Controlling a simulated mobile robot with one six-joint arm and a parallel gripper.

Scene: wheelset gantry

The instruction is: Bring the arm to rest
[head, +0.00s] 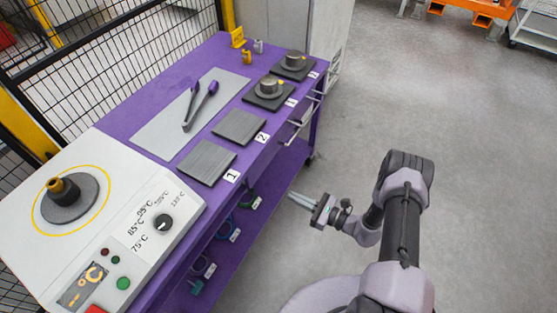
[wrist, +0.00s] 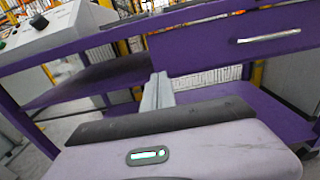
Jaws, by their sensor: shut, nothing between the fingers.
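My gripper (head: 300,200) is shut and empty in the head view. It points left toward the purple bench (head: 221,103), over the floor just beside the bench's front edge. My arm bends up from my base at the lower right of the head view. In the wrist view, my gripper's fingers (wrist: 157,92) are together, pointing toward the bench's open side, with a lower shelf (wrist: 270,112) and a drawer handle ahead. From these views I cannot tell whether the fingertips clear the bench edge by much.
A white heater box (head: 150,208) with a dial stands at the bench's near end. Numbered dark pads (head: 207,162), tongs (head: 203,105) and round parts on blocks (head: 268,88) lie on the bench. Drawer handles (head: 300,128) stick out. The grey floor (head: 430,110) to the right is clear.

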